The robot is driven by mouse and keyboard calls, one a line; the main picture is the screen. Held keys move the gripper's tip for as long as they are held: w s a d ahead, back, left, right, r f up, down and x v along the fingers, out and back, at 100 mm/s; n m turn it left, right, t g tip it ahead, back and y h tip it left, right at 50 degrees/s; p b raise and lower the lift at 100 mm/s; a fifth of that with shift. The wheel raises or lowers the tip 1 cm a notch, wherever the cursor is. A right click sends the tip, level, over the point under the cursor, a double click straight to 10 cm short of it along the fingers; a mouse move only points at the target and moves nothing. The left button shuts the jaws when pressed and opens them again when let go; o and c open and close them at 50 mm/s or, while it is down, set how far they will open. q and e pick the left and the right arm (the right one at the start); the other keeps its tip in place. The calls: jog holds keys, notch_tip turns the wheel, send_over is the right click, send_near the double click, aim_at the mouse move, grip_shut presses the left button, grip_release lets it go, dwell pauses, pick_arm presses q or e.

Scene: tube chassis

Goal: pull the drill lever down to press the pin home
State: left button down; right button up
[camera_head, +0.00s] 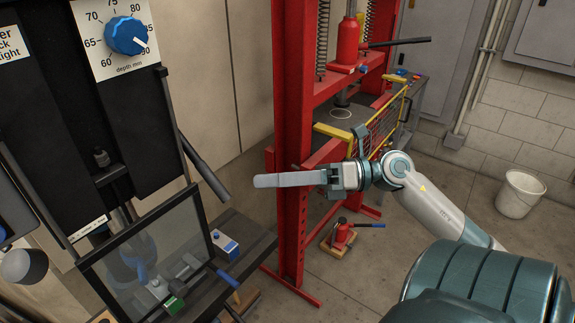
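The drill press (125,130) stands at the left of the head view. A lever with a thick dark grip (205,168) slants down to the right from the press's right side. My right gripper (258,181) reaches in from the right. Its fingers point left, with the tips a short gap to the right of the grip's lower end and not touching it. The fingers are seen edge-on, so I cannot tell whether they are open or shut. Behind a clear guard (150,255) is a small vise (183,272). I cannot make out the pin. My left gripper is not in view.
A red press frame (293,120) stands just behind my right gripper. A depth dial (126,36) sits above the lever. A blue and white box (225,243) is on the drill bench. A red jack (342,235) and white bucket (520,193) stand on the floor.

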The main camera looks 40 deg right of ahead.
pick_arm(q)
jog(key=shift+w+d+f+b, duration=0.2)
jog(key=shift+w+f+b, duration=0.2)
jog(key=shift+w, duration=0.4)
pick_arm(e)
jog(key=v, duration=0.3)
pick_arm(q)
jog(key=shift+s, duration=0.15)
